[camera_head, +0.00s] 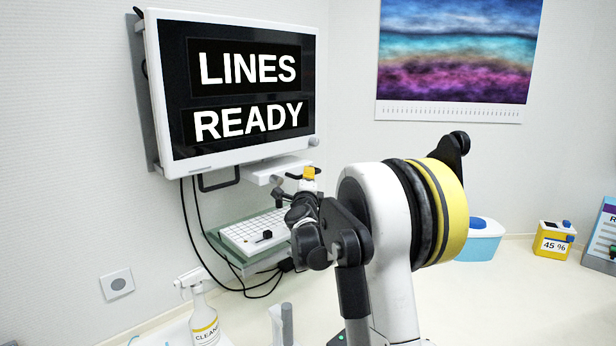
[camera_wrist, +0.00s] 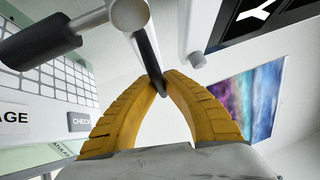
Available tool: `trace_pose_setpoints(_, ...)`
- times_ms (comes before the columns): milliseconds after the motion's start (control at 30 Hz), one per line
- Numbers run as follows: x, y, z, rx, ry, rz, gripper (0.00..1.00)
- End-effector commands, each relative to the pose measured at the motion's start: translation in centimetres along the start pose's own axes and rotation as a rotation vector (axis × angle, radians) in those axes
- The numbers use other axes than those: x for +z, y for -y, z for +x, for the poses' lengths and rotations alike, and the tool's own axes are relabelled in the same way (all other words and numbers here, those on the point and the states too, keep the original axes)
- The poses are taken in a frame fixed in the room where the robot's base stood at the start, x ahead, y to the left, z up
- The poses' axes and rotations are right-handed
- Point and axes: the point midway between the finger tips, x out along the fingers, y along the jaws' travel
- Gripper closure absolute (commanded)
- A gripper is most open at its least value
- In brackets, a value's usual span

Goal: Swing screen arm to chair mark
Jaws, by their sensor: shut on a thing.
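The screen (camera_head: 235,85) reads "LINES READY" and hangs at the wall on the left; its lower edge and part of its lettering show at the top right of the wrist view (camera_wrist: 262,18). My gripper (camera_head: 309,173) is below the screen's lower right corner. In the wrist view its yellow fingers (camera_wrist: 165,80) close around a thin dark bar (camera_wrist: 148,55) that hangs from a pale rounded fitting (camera_wrist: 129,14). I cannot make out a chair mark in either view.
A white keyboard (camera_head: 255,232) sits on a glass shelf (camera_head: 215,238) below the screen, with cables hanging beside it. A spray bottle (camera_head: 203,315) stands at the lower left. A blue tub (camera_head: 478,243) and a yellow box (camera_head: 554,240) stand on the counter at right.

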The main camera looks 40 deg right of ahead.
Motion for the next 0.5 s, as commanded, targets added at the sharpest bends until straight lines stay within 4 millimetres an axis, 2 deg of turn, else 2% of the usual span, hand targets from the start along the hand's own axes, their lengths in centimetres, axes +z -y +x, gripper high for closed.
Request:
trace_pose_setpoints(167, -0.7, 0.3, -1.8, -0.006, -0.044, -0.005, 1.0)
trace_pose_setpoints(267, -1.4, 0.7, -3.8, -0.013, -0.095, -0.012, 1.0)
trace_pose_setpoints(500, -2.9, 1.8, -10.3, -0.036, -0.26, -0.036, 1.0)
